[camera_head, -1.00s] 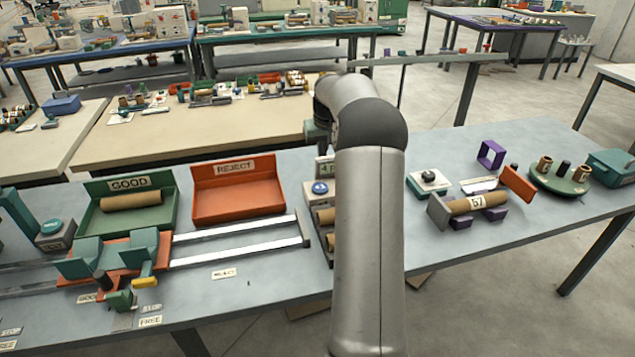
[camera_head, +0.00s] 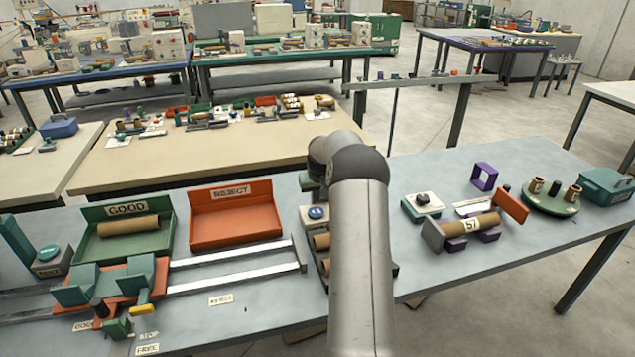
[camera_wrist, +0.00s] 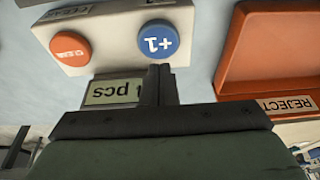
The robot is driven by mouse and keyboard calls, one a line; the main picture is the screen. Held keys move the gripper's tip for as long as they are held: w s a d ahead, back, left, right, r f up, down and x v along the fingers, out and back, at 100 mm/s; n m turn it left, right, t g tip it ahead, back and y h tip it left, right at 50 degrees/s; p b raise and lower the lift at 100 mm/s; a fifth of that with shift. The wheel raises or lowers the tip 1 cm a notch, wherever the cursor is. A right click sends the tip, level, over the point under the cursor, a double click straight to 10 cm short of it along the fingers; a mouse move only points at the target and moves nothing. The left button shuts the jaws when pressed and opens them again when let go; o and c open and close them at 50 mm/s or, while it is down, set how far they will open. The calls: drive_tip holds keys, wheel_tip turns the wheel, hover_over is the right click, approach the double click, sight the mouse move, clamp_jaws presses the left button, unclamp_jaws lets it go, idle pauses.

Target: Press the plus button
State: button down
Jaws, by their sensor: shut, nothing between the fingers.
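The plus button is a round blue button marked "+1" (camera_wrist: 157,40); it sits on a pale box (camera_wrist: 108,28) and appears upside down in the wrist view. In the head view the blue button (camera_head: 316,212) shows just left of my arm. My gripper (camera_wrist: 159,70) is shut and empty, its fingertips at the lower edge of the blue button in the wrist view. I cannot tell whether the tips touch it.
An orange button (camera_wrist: 70,48) sits beside the blue one.

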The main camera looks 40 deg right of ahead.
sight(316, 213)
drive_tip(key=shift+f+p, duration=0.45)
drive_tip(key=shift+f, duration=1.35)
wheel_tip(316, 213, down, 2)
drive_tip(key=shift+f+b, duration=0.1)
drive_tip(key=shift+b, duration=1.05)
drive_tip(key=shift+s+a+f, duration=0.1)
drive_tip(key=shift+s+a, duration=0.05)
drive_tip(key=shift+s, duration=0.05)
wheel_tip(316, 213, up, 5)
drive_tip(key=shift+w+r+p, duration=0.1)
drive_tip(key=shift+w+p, duration=0.05)
drive_tip(key=shift+p, duration=0.65)
drive_tip(key=d+b+v, duration=0.1)
drive_tip(key=b+v, duration=0.1)
drive_tip(key=v, duration=0.8)
drive_tip(key=shift+a, duration=0.4)
